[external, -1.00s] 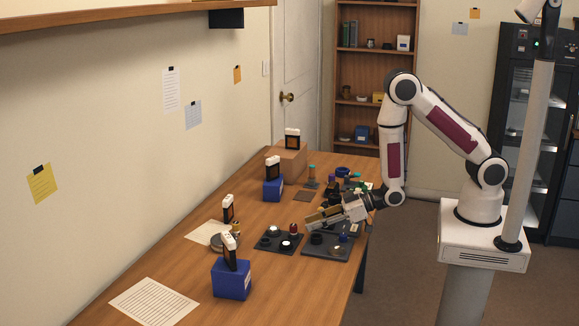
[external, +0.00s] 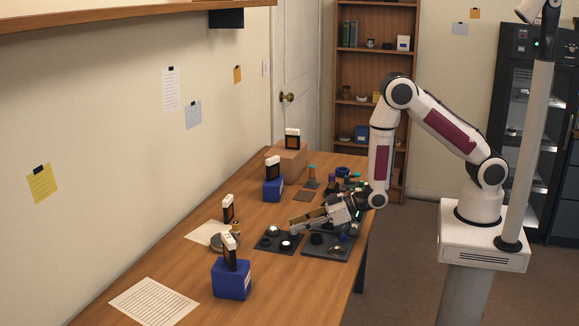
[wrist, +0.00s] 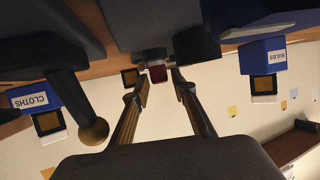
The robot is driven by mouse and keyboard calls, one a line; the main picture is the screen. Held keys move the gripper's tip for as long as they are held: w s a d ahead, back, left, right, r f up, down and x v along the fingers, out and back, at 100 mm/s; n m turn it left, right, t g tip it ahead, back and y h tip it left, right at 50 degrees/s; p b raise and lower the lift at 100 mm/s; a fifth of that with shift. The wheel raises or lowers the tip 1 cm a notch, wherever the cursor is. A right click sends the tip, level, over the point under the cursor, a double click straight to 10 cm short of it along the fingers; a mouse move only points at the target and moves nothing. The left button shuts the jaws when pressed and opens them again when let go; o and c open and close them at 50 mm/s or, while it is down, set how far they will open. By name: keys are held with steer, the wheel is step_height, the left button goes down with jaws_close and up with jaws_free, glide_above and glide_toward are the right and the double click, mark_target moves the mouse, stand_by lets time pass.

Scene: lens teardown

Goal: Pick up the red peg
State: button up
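The red peg (wrist: 158,74) shows in the wrist view, small and dark red, just beyond and between the tips of my gripper's fingers. My gripper (wrist: 157,90) is open there, with a finger on each side and a gap between them. I cannot tell whether either finger touches the peg. In the external view my gripper (external: 296,224) reaches left, low over the dark tray (external: 266,247), and hides the peg.
A second dark tray (external: 318,254) lies beside the first, under my gripper. A paper sheet (external: 154,302) lies at the table's near end. Several small parts stand farther back.

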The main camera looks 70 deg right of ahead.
stand_by(0.4)
jaws_close()
steer(key=shift+r, duration=0.15)
step_height(320, 180, up, 10)
stand_by(1.0)
stand_by(0.5)
